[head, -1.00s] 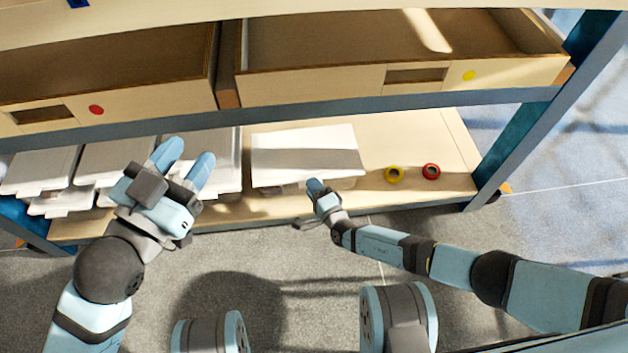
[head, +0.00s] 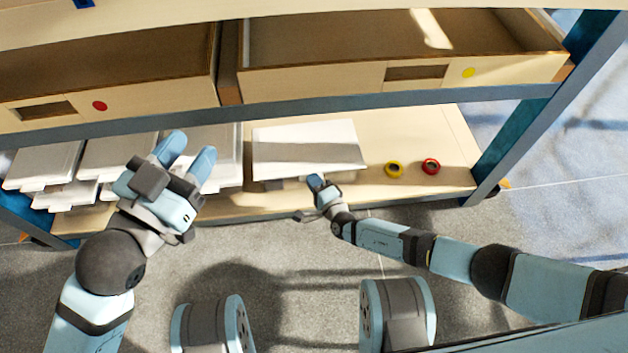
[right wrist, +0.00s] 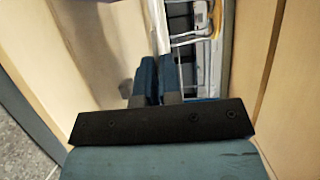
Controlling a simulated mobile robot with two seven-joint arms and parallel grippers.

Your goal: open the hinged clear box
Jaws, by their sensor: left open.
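The clear box (head: 308,145) looks like a flat whitish slab on the low shelf in the head view, and its lid looks down. In the right wrist view, part of a clear container (right wrist: 188,28) with a pale latch-like piece lies just beyond the fingers. My right gripper (head: 314,182) is at the box's front edge, right of its middle. Its blue fingers (right wrist: 158,78) are side by side with almost no gap, and I see nothing between them. Contact with the box cannot be told. My left gripper (head: 186,152) is open and empty above the shelf, left of the box.
More stacked pale boxes (head: 115,158) fill the shelf's left part. A yellow roll (head: 394,169) and a red roll (head: 431,166) lie right of the box. Drawers (head: 320,85) overhang the shelf closely. A blue-grey post (head: 525,125) bounds it on the right.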

